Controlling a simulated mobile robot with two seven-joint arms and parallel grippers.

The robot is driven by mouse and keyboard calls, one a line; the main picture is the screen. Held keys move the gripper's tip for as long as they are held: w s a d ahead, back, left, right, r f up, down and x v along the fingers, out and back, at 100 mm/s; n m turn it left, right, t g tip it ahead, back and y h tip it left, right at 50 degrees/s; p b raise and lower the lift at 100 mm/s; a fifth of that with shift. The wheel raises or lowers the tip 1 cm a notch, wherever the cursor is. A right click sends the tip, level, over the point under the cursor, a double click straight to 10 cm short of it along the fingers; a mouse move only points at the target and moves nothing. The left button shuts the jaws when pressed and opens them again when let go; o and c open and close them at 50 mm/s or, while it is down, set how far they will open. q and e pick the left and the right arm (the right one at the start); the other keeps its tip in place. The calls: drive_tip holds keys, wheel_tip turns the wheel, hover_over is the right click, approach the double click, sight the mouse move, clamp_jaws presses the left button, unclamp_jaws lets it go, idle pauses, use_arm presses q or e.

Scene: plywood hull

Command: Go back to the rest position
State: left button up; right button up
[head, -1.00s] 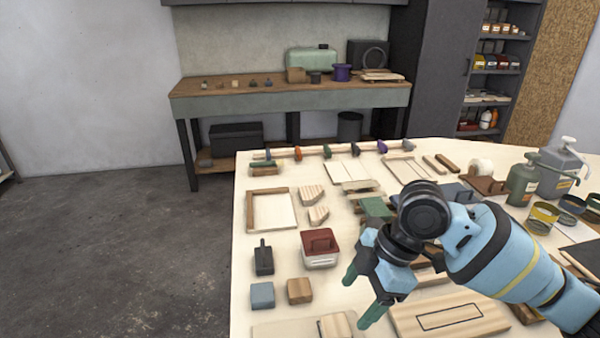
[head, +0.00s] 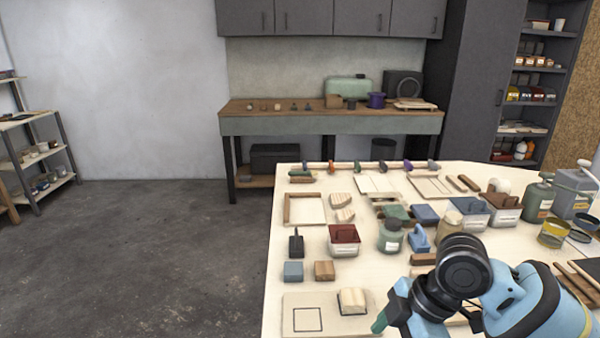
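My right arm comes in from the lower right of the head view. My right gripper (head: 381,322) is at the bottom edge, above the light worktable (head: 350,275). Only one green finger shows clearly; the rest is cut off by the frame or hidden behind the wrist, so its opening cannot be read. My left gripper is not in view.
The table holds a red-topped container (head: 344,240), a grey block (head: 293,271), a brown block (head: 324,270), a grey-green jar (head: 391,237) and bottles (head: 540,198) at right. A workbench (head: 330,122) stands behind, a shelf (head: 42,165) at far left. The floor left of the table is clear.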

drive_tip(key=s+a+f+m+t+y, duration=0.1)
drive_tip(key=s+a+f+m, duration=0.15)
drive_tip(key=s+f, duration=0.35)
drive_tip(key=s+a+f+m+t, duration=0.1)
drive_tip(key=s+f+m, duration=0.25)
drive_tip(key=f, duration=0.45)
drive_tip(key=s+d+f+m+h, duration=0.3)
drive_tip(key=s+d+m, duration=0.25)
drive_tip(key=s, duration=0.35)
drive_tip(key=s+d+f+m+h, duration=0.2)
drive_tip(key=s+d+f+m, duration=0.25)
drive_tip(key=s+d, duration=0.35)
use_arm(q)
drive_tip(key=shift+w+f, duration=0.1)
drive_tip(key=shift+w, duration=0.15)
use_arm(e)
drive_tip(key=w+a+f+t+y, duration=0.1)
drive_tip(key=w+a+f+t, duration=0.3)
drive_tip(key=f, duration=0.5)
drive_tip(key=w+t, duration=0.1)
drive_tip(key=t, duration=0.1)
drive_tip(key=shift+w+a+t, duration=0.2)
drive_tip(key=shift+w+t, duration=0.2)
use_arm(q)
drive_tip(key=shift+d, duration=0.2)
